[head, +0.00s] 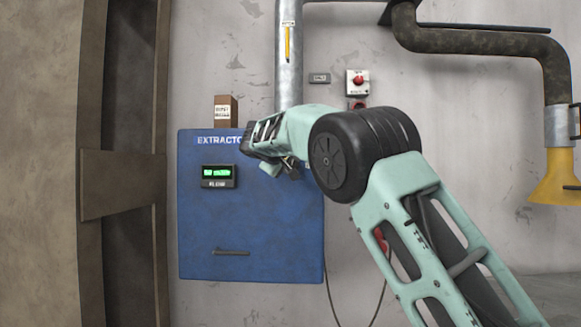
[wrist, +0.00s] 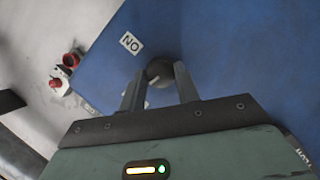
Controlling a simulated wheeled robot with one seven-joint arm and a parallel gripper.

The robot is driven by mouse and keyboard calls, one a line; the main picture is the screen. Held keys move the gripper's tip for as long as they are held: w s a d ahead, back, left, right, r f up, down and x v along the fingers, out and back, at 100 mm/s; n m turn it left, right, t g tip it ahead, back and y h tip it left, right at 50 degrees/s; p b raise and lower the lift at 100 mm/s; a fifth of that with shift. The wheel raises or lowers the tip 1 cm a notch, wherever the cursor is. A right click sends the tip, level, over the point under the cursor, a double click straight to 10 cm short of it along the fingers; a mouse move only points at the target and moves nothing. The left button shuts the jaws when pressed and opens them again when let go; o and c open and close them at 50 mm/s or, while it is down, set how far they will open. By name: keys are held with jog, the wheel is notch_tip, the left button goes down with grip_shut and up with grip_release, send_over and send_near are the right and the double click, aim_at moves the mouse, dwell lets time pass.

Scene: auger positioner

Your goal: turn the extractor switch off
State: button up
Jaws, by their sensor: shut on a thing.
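The blue extractor cabinet (head: 252,225) is on the wall, left of centre in the head view. Its small display (head: 219,176) is lit green. In the wrist view, a dark round switch knob (wrist: 160,71) with a pale mark stands on the blue panel. A white label (wrist: 131,42) beside it reads ON, seen upside down. My gripper (wrist: 158,80) has its two fingers on either side of the knob and is shut on it. In the head view my wrist hides the knob and part of the cabinet's title.
A red button on a pale box (head: 357,82) is on the wall right of the metal duct (head: 289,70). A brown box (head: 226,111) stands on the cabinet top. A brown pillar (head: 125,250) is at the left. A yellow hood (head: 556,180) hangs at the far right.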

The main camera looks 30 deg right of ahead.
jog(key=shift+f+n, duration=0.15)
jog(key=shift+n, duration=0.35)
jog(key=shift+h, duration=0.3)
jog(key=o, duration=0.9)
jog(key=shift+w+d, duration=0.1)
jog(key=shift+o, duration=0.2)
jog(key=b+v, duration=0.4)
jog(key=v, duration=1.3)
jog(key=shift+a, duration=0.25)
